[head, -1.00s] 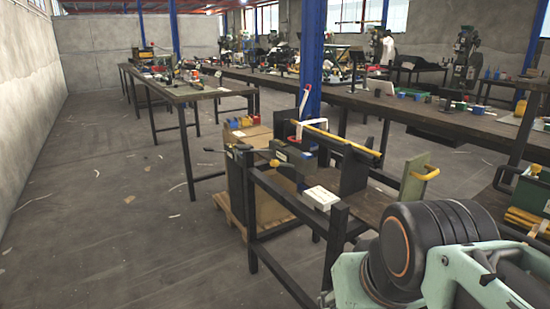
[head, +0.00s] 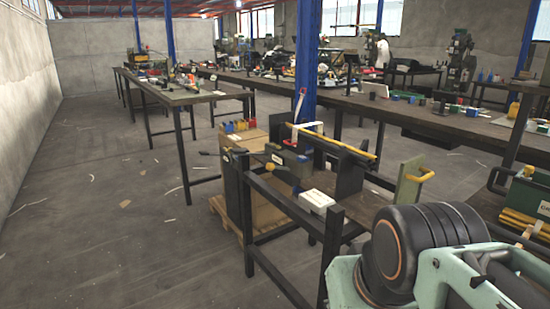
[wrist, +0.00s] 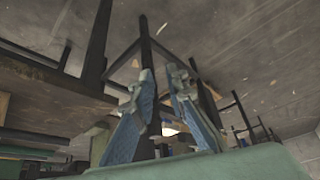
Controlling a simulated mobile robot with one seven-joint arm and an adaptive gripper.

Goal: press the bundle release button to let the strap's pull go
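A dark metal frame (head: 262,222) stands in the middle of the head view. On it are a grey-blue box with a yellow knob (head: 271,170), a long yellow bar (head: 335,141), a white block (head: 317,199) and an upright red-and-white piece (head: 299,104). I cannot make out the bundle release button or the strap for certain. My gripper (wrist: 160,82) shows only in the wrist view. Its two blue fingers stand apart with nothing held between them. In the head view only my arm's dark and pale green links show, at lower right, in front of the frame's near end.
A pale green plate with a yellow handle (head: 421,174) stands right of the frame. A cardboard box (head: 250,140) on a pallet is behind it. Long workbenches (head: 187,97) run across the back, with a blue post (head: 306,68) among them. The floor at left is mostly clear.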

